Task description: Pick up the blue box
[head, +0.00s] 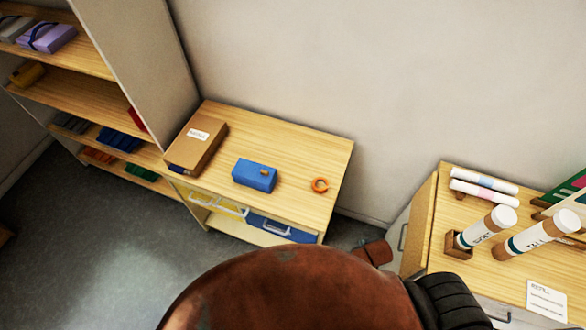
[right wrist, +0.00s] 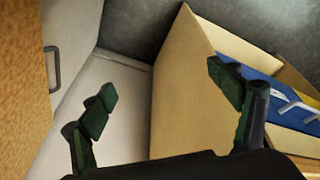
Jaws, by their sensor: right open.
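The blue box (head: 254,176) lies on the low wooden table (head: 290,142) in the middle of the head view. My left gripper is in neither view.
A brown carton (head: 198,146) and an orange tape ring (head: 319,185) lie on either side of the box. Blue and yellow drawers (head: 280,228) sit below. A shelf unit (head: 120,70) stands left. A right-hand cabinet (head: 432,215) carries tubes (head: 540,236).

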